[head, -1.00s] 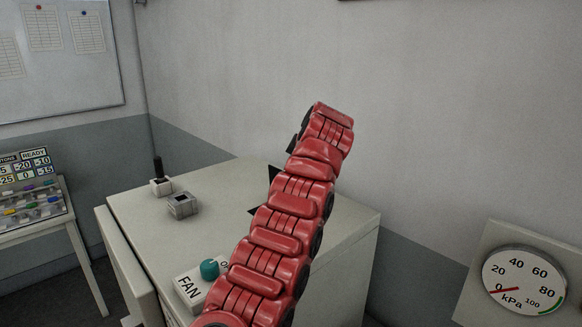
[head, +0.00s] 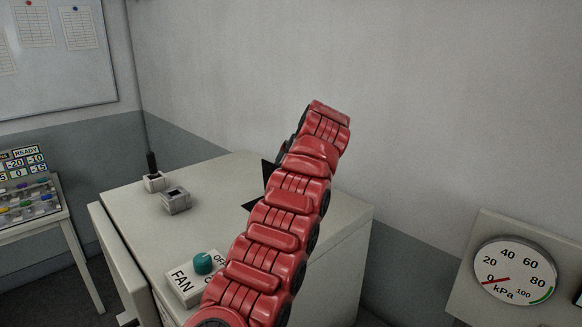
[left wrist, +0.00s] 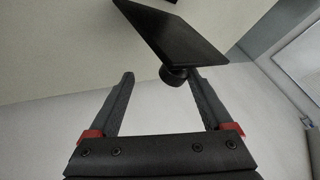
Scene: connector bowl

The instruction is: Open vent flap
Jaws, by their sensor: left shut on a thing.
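A black flap (head: 267,174) stands up from the top of the pale cabinet (head: 225,180), partly hidden behind my red arm. In the left wrist view, a flat black plate (left wrist: 175,35) with a short round black knob (left wrist: 174,76) is tilted, and appears to be the same flap. My left gripper (left wrist: 160,75) has its fingertips apart, with the knob between them close to the right-hand finger. My red arm crosses the middle of the head view and hides its own gripper there. My right gripper is in neither view.
A teal FAN knob (head: 202,262) sits at the cabinet's front. A switch box with a black lever (head: 152,165) and a grey block (head: 175,199) stand at its left. A kPa gauge (head: 515,272) is at right. A button panel (head: 25,190) is at left.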

